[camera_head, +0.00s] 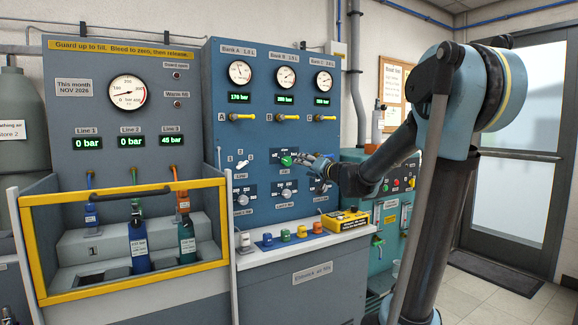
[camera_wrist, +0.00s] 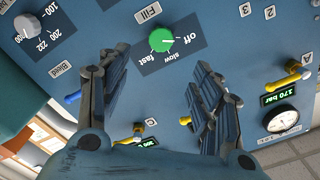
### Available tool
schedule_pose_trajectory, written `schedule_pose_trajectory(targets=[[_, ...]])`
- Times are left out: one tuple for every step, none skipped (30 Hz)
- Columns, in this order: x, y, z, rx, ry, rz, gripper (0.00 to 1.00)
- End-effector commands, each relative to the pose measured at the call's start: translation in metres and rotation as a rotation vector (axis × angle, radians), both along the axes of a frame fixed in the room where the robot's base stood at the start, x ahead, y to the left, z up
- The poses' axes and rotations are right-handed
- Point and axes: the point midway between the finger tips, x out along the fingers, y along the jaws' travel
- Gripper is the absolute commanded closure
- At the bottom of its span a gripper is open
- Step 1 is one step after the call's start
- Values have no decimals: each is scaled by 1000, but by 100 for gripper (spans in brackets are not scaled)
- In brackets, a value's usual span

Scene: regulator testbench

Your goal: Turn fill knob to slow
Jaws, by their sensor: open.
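The green fill knob (camera_wrist: 161,40) sits on the blue panel, under the upside-down label Fill in the wrist view. The words off, slow and fast stand around it; its light pointer mark appears to face off. In the head view the knob (camera_head: 286,160) shows just left of my gripper (camera_head: 309,163). In the wrist view my gripper (camera_wrist: 160,72) is open, with one finger on each side of the picture. The knob lies beyond the gap between the fingertips, and no contact with it shows.
Grey knobs (camera_head: 242,199) sit below on the panel, and yellow valve handles (camera_head: 242,117) above. A shelf with coloured buttons (camera_head: 302,232) and a yellow box (camera_head: 346,220) juts out below. A yellow-framed guard (camera_head: 130,189) stands at the left.

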Motion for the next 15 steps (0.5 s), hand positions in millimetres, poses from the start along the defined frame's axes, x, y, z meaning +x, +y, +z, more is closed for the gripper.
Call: schedule_pose_trajectory(targets=[[6, 4, 0, 0, 0, 1, 41], [10, 6, 0, 0, 0, 0, 41], [14, 10, 0, 0, 0, 1, 41], [17, 12, 0, 0, 0, 1, 41], [20, 15, 0, 0, 0, 1, 41], [25, 17, 0, 0, 0, 1, 41], [28, 19, 0, 0, 0, 1, 41], [32, 22, 0, 0, 1, 1, 41], [36, 25, 0, 0, 1, 1, 41], [39, 27, 0, 0, 1, 1, 41], [43, 30, -1, 0, 0, 1, 41], [48, 33, 0, 0, 0, 1, 41], [51, 35, 0, 0, 1, 2, 41], [54, 37, 0, 0, 0, 1, 41], [59, 40, 0, 0, 1, 1, 41]])
